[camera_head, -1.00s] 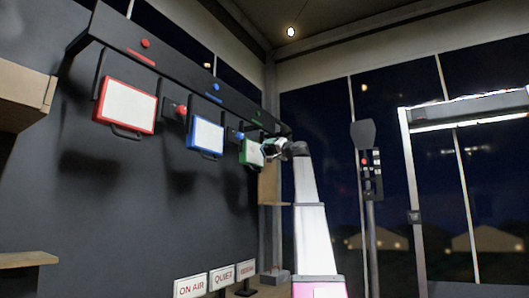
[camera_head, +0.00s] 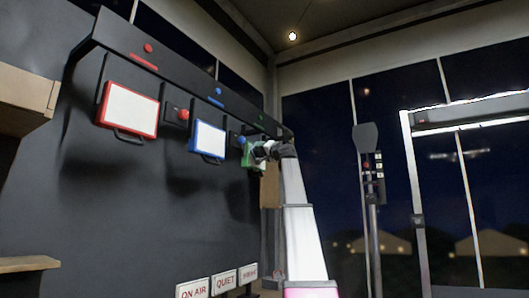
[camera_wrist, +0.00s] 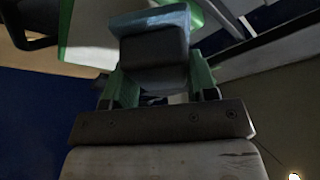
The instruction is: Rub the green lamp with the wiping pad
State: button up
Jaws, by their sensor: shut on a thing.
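The green lamp (camera_head: 247,157) is a white panel in a green frame, the farthest of three lamps along the dark wall. My gripper (camera_head: 262,152) is in front of it and hides much of its face. In the wrist view, my gripper (camera_wrist: 158,82) is shut on the wiping pad (camera_wrist: 155,45), a dark block with a pale blue layer on its far side. The lamp's white face and green frame (camera_wrist: 208,10) lie close beyond the pad. I cannot tell if the pad touches the lamp.
The blue lamp (camera_head: 208,140) and red lamp (camera_head: 128,109) hang to the left under a dark rail (camera_head: 180,72). Small signs (camera_head: 224,280) stand below. A dark post with a panel (camera_head: 372,190) stands to the right of my arm.

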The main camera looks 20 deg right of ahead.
jog(key=shift+w+a, duration=0.65)
jog(key=shift+w, duration=0.15)
dwell(0.9)
jog(key=shift+w+d, duration=0.6)
jog(key=shift+d, duration=0.2)
jog(key=shift+w+d, duration=0.55)
jog(key=shift+d, duration=0.25)
jog(key=shift+w, duration=0.1)
jog(key=shift+a, duration=0.1)
jog(key=shift+s+a, duration=0.6)
jog(key=shift+a, duration=0.25)
jog(key=shift+s+a, duration=0.55)
jog(key=shift+a, duration=0.25)
jog(key=shift+s, duration=0.1)
jog(key=shift+s+d, duration=0.95)
jog(key=shift+s, duration=0.15)
jog(key=shift+s+d, duration=0.9)
jog(key=shift+s, duration=0.2)
